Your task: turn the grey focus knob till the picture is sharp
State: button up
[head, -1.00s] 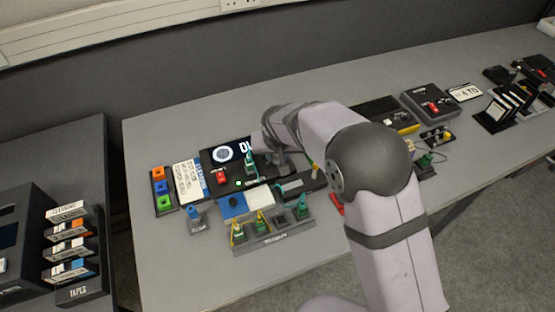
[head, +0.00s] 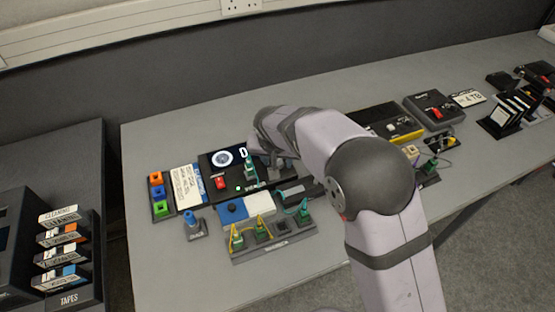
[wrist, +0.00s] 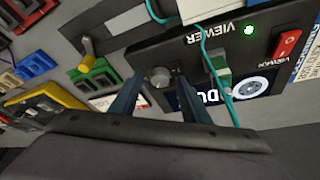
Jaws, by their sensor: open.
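The grey focus knob (wrist: 158,77) shows in the wrist view on the dark viewer's face, beside the screen. My gripper (wrist: 160,88) is open, with one blue-grey finger on each side of the knob and a gap visible around it. The viewer (head: 207,164) lies on the bench in the head view, where my arm hides the knob. Its screen (wrist: 240,92) shows a pale round emblem and large white letters, partly covered by a finger and a cable. I cannot tell how sharp the picture is.
A green plug (wrist: 219,66) with a teal cable stands close by my finger. The viewer has a red switch (wrist: 287,43) and a lit green lamp (wrist: 249,29). A yellow-handled lever (wrist: 87,46) is to the left. A plug rack (head: 275,245) sits in front.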

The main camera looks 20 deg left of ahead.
jog(key=shift+r, duration=0.15)
jog(key=b+v, duration=0.1)
jog(key=v, duration=0.6)
jog(key=shift+s+d, duration=0.1)
dwell(0.3)
jog(key=s+d+m+g+h+p, duration=0.1)
jog(key=s+d+g+p, duration=0.1)
jog(key=d, duration=1.9)
jog(key=s+d+f+m+g+p, duration=0.1)
jog(key=s+d+m+g+p, duration=0.1)
jog(key=s+d, duration=1.3)
jog(key=shift+s+d+f+p, duration=0.25)
jog(key=shift+s+d+p, duration=0.05)
jog(key=shift+d+p, duration=0.15)
